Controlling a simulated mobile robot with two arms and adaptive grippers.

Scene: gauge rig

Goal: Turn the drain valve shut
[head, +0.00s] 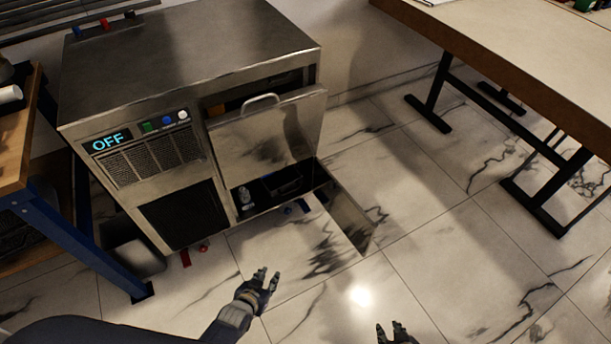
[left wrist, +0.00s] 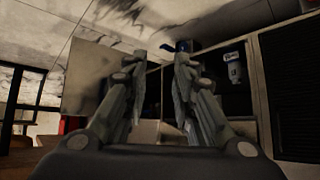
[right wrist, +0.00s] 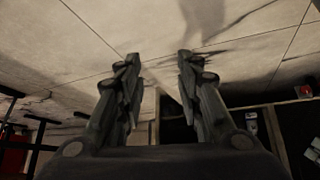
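The steel machine (head: 190,60) stands at the left with its display reading OFF. Low at its front edge are a red lever-like part (head: 186,258) and a small red part (head: 203,248). Small blue parts (head: 303,205) sit at the lower edge of its opening, and a blue part shows in the left wrist view (left wrist: 180,46). I cannot tell which of these is the drain valve. My left gripper (head: 267,277) is open and empty, in front of the machine and apart from it. My right gripper (head: 392,329) is open and empty at the bottom edge of the head view.
A hinged steel panel (head: 265,135) with a handle hangs open over the bay, where a small grey-white fitting (head: 244,196) shows. A blue-legged bench (head: 70,240) stands at the left, a grey bin (head: 135,250) beside it. A table (head: 530,55) stands right. The marble floor between is clear.

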